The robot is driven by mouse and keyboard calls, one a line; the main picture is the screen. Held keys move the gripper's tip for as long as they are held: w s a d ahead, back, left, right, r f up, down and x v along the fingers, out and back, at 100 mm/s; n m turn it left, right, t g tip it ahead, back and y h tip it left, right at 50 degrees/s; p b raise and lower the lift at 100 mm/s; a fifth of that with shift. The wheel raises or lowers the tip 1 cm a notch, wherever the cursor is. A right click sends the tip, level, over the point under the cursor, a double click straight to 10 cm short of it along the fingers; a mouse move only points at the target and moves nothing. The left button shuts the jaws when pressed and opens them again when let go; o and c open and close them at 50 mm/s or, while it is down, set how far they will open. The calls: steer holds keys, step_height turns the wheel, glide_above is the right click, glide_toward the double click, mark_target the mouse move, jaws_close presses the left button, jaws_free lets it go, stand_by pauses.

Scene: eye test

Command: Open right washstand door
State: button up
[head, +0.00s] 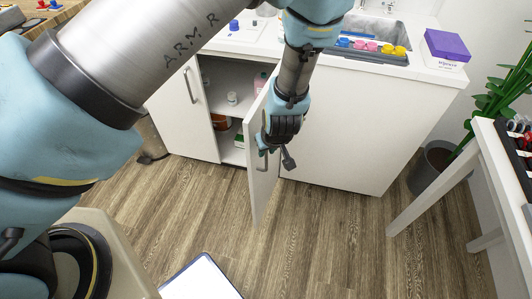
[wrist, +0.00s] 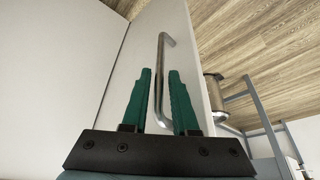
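The white washstand (head: 345,130) stands at the back. Its right door (head: 259,190) is swung well open towards me, and the shelves behind it show. The left door (head: 178,115), with a metal handle (head: 192,86), is on the left of the opening. My gripper (head: 275,154) is at the open door in the head view, where it hides part of it. In the wrist view my gripper (wrist: 160,75) has its two green fingers apart, one on each side of the metal door handle (wrist: 162,60). Gaps show between handle and fingertips.
Coloured cups (head: 372,46) and a purple-topped box (head: 446,47) are on the counter. A white table (head: 480,165) and a potted plant (head: 432,165) are at right.

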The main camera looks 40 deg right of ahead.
steer(key=v, duration=0.7)
steer(key=shift+s+r+p, duration=0.15)
steer(key=shift+r+p, duration=0.15)
